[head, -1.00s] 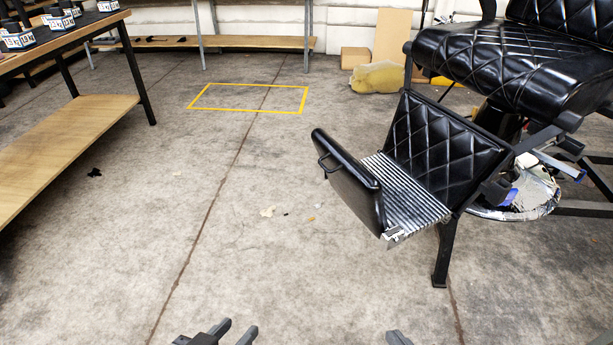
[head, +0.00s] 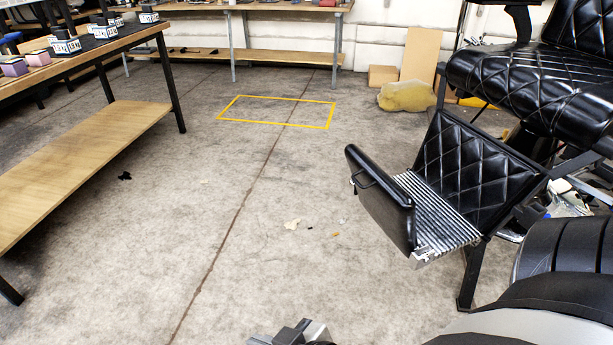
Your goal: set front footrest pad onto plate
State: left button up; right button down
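The front footrest pad (head: 381,200) is a black padded panel with a handle on its outer face. It stands tilted at the front edge of the ribbed metal footrest plate (head: 436,214), its lower edge at or against the plate; I cannot tell whether it is fixed there. Behind the plate is a quilted black panel (head: 470,170). My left gripper (head: 300,334) shows only partly at the bottom edge, well below and left of the pad, touching nothing visible; its opening is unclear. My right gripper is out of view; a large dark arm part fills the bottom right.
The barber chair's seat (head: 530,95) is at the upper right, with a dark support leg (head: 472,275) under the footrest. A workbench (head: 90,150) stands at the left. Yellow tape (head: 277,99) marks a floor rectangle. Open floor lies between bench and chair; small scraps (head: 292,225) lie on it.

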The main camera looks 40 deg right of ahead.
aim_at(392, 208)
jog(key=i, duration=1.05)
jog(key=z, duration=1.25)
